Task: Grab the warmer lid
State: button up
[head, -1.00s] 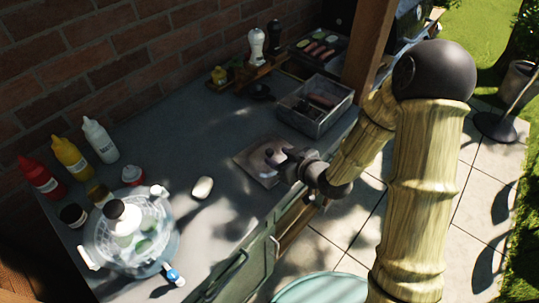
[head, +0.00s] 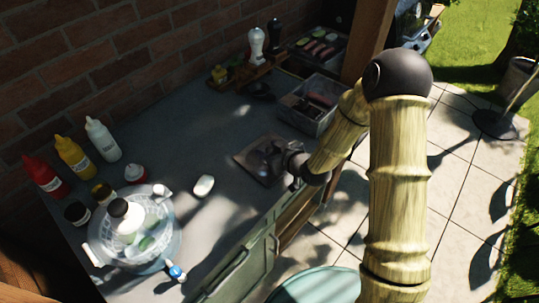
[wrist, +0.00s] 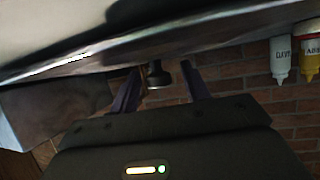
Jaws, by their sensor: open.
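The warmer lid (head: 247,163) is a dark, square metal piece lying on the counter near its front edge in the head view. My gripper (head: 275,153) is low over it and hides part of it. In the wrist view, which looks upside down, a shiny dark surface that seems to be the lid (wrist: 100,45) fills the top. A small dark knob (wrist: 158,76) sticks out from it. My gripper (wrist: 158,88) is open, with one finger on each side of the knob. I cannot tell whether a finger touches it.
A clear bin (head: 308,105) stands behind and right of the lid. A white oval object (head: 204,186) lies to its left. A glass bowl (head: 135,235), sauce bottles (head: 72,158) and jars stand further left. The brick wall (head: 110,60) bounds the back.

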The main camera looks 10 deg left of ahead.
aim_at(270, 149)
dwell(0.4)
grip_shut()
jog(key=shift+r, duration=0.1)
notch_tip(270, 149, up, 10)
jog(key=shift+f, duration=0.1)
dwell(0.5)
